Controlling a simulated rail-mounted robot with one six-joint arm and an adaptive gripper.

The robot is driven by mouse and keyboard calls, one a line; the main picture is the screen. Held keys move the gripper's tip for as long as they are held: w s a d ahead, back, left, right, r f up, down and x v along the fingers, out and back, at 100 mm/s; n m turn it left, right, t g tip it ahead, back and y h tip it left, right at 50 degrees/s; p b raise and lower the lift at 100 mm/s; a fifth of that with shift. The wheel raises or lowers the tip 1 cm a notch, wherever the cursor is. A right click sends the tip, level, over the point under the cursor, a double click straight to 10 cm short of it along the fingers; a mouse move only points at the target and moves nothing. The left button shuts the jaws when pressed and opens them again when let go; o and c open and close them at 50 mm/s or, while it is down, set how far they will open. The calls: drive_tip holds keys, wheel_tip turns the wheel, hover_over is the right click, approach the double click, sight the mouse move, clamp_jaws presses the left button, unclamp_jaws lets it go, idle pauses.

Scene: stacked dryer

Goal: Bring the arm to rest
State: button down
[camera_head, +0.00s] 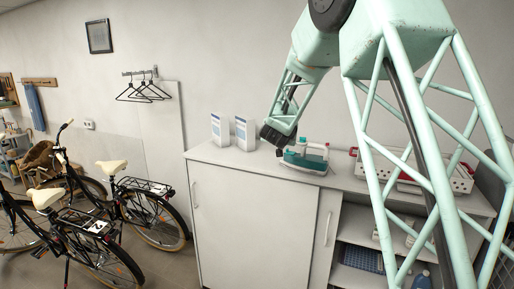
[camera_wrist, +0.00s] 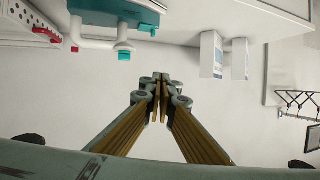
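My gripper (camera_head: 278,136) is at the end of my mint-green arm, above the back part of the white cabinet top. In the wrist view, which is upside down, my gripper's fingers (camera_wrist: 161,88) run in from both sides and their tips come together. Nothing shows between them. In the head view, an iron-like teal and white appliance (camera_head: 305,157) sits on the cabinet just right of my gripper. It also shows in the wrist view (camera_wrist: 110,28), apart from the fingers.
Two white boxes (camera_head: 233,132) stand on the cabinet (camera_head: 252,222) left of my gripper. White crates with red parts (camera_head: 462,176) are on the right, partly behind my arm. Bicycles (camera_head: 110,210) stand at left. Hangers (camera_head: 143,91) hang on the wall.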

drive_tip(key=s+d+r+n+g+y+b, duration=0.1)
drive_tip(key=s+r+g+y+b, duration=0.15)
drive_tip(key=s, duration=1.45)
drive_tip(key=s+r+n+g+y+b, duration=0.1)
drive_tip(key=s+r+n+g+b, duration=0.15)
drive_tip(key=s, duration=1.45)
drive_tip(key=s+d+f+g+b, duration=0.1)
drive_tip(key=s+d+f, duration=0.2)
drive_tip(key=s, duration=1.2)
drive_tip(key=s+d+f+g+h+b, duration=0.1)
drive_tip(key=s+f, duration=0.5)
drive_tip(key=s, duration=0.9)
drive_tip(key=s+d+f+g+b, duration=0.3)
drive_tip(key=s+d+f, duration=0.2)
drive_tip(key=s, duration=1.1)
drive_tip(key=shift+d+f+m, duration=0.15)
drive_tip(key=shift+f+m, duration=0.05)
drive_tip(key=shift+m, duration=0.15)
